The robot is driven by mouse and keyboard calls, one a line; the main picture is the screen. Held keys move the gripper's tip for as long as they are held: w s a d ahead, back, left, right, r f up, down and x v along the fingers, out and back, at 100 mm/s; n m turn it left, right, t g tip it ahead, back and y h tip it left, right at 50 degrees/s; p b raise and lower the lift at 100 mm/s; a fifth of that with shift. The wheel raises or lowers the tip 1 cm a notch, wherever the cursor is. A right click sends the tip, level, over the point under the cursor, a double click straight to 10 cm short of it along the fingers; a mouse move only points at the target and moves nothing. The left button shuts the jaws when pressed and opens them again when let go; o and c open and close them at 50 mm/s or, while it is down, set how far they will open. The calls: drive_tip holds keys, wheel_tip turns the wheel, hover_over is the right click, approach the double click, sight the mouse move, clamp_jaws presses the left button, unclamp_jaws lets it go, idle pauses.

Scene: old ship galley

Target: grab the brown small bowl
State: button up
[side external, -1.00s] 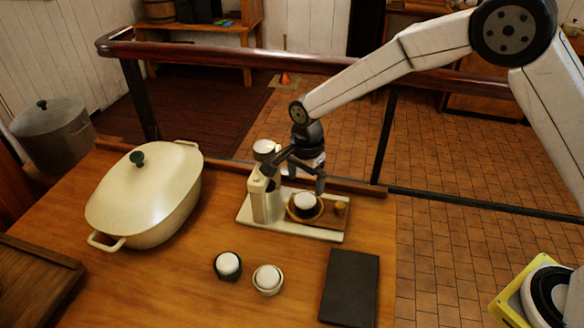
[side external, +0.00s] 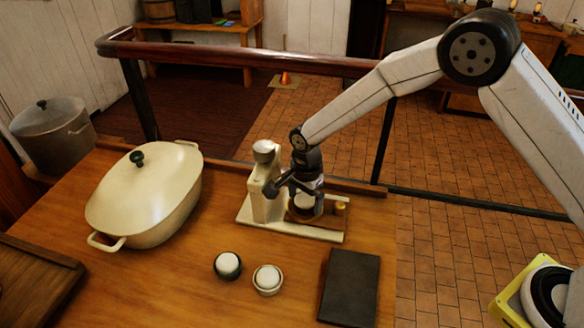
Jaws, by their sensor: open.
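A small brown bowl (side external: 301,215) with a round white top or content stands on the pale tray (side external: 318,233) on the wooden table. My gripper (side external: 297,197) is open and low over the bowl. Its fingers look to be at either side of the white top, and they hide part of the bowl. I cannot tell whether they touch it.
A pale upright block with a round metal top (side external: 264,150) stands on the tray close left of my gripper. A small yellowish piece (side external: 340,208) is close right. Two small cups (side external: 228,264) (side external: 268,278), a dark slab (side external: 349,287) and a large cream pot (side external: 145,195) stand nearby.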

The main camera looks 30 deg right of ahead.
idle(0.4)
drive_tip(key=c, duration=1.2)
drive_tip(key=shift+r, duration=0.15)
drive_tip(key=shift+r, duration=0.65)
drive_tip(key=s+d+r, duration=0.3)
drive_tip(key=s+r, duration=0.8)
drive_tip(key=s, duration=0.2)
drive_tip(key=shift+s+d+r, duration=0.25)
